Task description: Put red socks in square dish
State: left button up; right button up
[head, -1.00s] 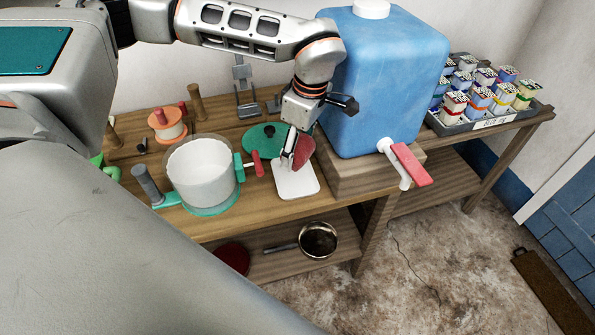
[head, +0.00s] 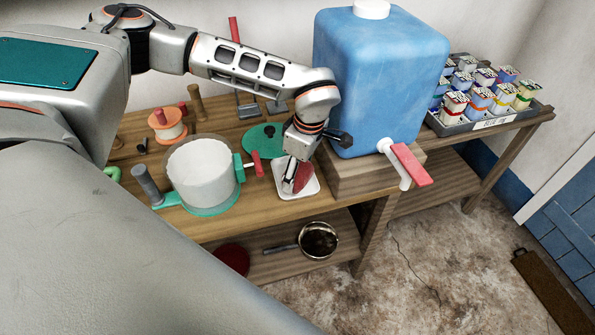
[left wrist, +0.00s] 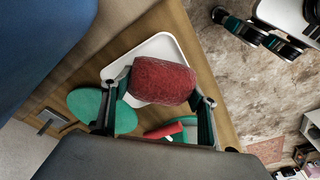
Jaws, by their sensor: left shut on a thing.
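The red socks (left wrist: 162,81) are a rolled red bundle held between the fingers of my left gripper (left wrist: 158,90) in the left wrist view. In the head view the left gripper (head: 292,188) points down over the white square dish (head: 310,186), with the red socks (head: 302,177) partly hidden behind its fingers. The dish also shows in the left wrist view (left wrist: 158,48), below the socks. I cannot tell whether the socks touch the dish. My right gripper is not in view.
A white pot (head: 203,175) with a teal base stands left of the dish. A green round lid (head: 262,138) lies behind it. A big blue water container (head: 380,85) with a red tap handle (head: 411,165) stands close on the right. A tray of small jars (head: 490,118) is farther right.

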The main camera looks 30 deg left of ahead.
aim_at(304, 170)
pick_arm(q)
jog(key=shift+f, duration=0.4)
jog(key=o, duration=1.2)
jog(key=shift+c, duration=0.2)
jog(key=shift+r, duration=0.5)
notch_tip(304, 170, up, 12)
jog(key=d, duration=0.1)
jog(key=shift+d, duration=0.4)
jog(key=shift+f, duration=0.15)
